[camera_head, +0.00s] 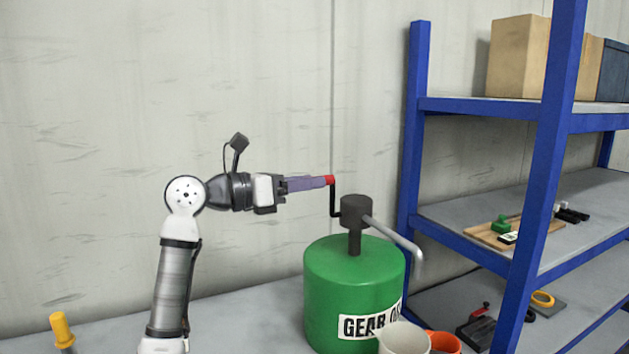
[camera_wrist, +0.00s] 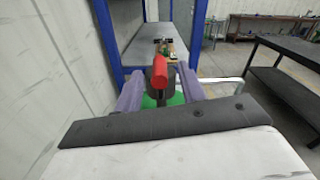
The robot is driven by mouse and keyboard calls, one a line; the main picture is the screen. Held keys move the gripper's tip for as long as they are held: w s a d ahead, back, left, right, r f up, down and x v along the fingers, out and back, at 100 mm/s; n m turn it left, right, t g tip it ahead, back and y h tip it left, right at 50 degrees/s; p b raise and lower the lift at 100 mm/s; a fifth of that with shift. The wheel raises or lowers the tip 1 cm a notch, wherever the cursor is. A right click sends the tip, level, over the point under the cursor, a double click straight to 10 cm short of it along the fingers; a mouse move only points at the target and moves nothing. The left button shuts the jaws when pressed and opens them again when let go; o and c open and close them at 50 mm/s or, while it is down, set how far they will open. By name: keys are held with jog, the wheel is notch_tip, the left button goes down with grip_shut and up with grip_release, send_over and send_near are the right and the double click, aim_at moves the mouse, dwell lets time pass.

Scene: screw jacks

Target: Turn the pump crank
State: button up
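The pump is a dark head (camera_head: 356,210) on a green drum (camera_head: 350,275) labelled "GEAR O…", with a grey spout bending down to the right. Its thin black crank arm (camera_head: 333,200) rises at the left of the head to a red handle (camera_head: 329,180). My gripper (camera_head: 318,182) points right, with its purple fingertips at the red handle. In the wrist view, the red handle (camera_wrist: 159,72) lies between the two spread fingers, with a gap showing on each side. The gripper looks open; contact with the handle cannot be seen.
A blue-framed shelf (camera_head: 545,185) stands to the right with boxes and small items. A white cup (camera_head: 404,338) and an orange one (camera_head: 443,342) stand before the drum. A yellow-handled tool (camera_head: 61,328) is at the lower left. The wall is close behind.

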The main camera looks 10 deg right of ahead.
jog(key=shift+w+d, duration=0.25)
jog(key=shift+d, duration=0.9)
grip_shut()
